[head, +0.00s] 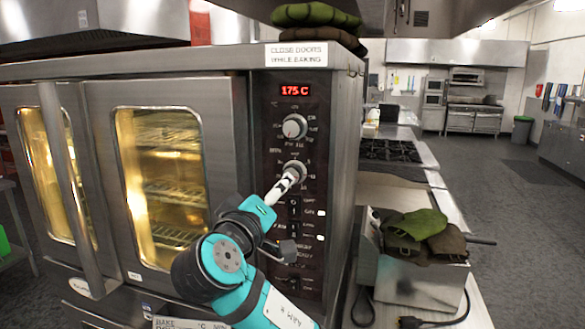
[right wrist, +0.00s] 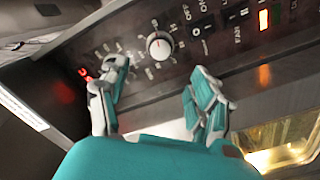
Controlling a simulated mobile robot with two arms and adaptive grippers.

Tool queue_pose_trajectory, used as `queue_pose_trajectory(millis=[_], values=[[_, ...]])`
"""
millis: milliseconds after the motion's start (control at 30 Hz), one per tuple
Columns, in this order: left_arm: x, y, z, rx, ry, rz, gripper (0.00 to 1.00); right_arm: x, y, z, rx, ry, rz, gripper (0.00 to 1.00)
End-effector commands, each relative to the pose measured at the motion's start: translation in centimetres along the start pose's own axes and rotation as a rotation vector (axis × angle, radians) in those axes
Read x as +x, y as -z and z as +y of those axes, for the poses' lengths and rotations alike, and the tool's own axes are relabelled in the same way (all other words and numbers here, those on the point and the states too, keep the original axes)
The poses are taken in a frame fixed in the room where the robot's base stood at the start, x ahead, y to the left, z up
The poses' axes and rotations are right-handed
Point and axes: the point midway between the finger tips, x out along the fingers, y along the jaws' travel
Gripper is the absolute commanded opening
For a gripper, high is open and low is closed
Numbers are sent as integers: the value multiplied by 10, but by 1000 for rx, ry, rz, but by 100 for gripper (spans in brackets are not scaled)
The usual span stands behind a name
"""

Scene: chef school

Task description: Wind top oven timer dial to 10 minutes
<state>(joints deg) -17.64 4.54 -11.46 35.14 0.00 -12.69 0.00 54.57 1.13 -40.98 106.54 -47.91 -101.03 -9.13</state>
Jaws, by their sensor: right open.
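The timer dial (head: 295,168) is the lower of two round knobs on the oven's dark control panel (head: 300,100). In the right wrist view this dial (right wrist: 159,45) is a pale knob with a red mark, ringed by printed ticks. My right gripper (head: 291,178) is in front of the dial and partly covers it in the head view. In the right wrist view the gripper (right wrist: 157,75) is open, with one finger on each side below the dial and nothing between them. Contact with the dial is not visible. My left gripper is out of view.
Above the timer is the temperature dial (head: 295,127), under a red display (head: 295,90) reading 175 C. Switches (head: 294,210) sit below the timer. The glass-doored oven (head: 160,180) is at left. A steel counter (head: 425,155) and green-brown mitts (head: 425,225) are at right.

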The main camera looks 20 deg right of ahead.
Motion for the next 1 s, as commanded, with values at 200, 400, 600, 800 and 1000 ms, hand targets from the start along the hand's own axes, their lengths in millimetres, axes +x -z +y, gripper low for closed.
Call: queue_pose_trajectory(millis=[200, 400, 600, 800, 1000], values=[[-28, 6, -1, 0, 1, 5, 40, 50, 2, 4, -4, -2, -4, 64], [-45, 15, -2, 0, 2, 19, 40, 87, 2, 3, -3, -1, -3, 64], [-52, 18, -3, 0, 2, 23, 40, 106, 1, 1, -1, 0, -1, 64], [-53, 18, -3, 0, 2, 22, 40, 111, 0, 0, 0, 1, 0, 64], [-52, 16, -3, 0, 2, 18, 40, 110, 0, -1, 0, 1, 0, 57]])
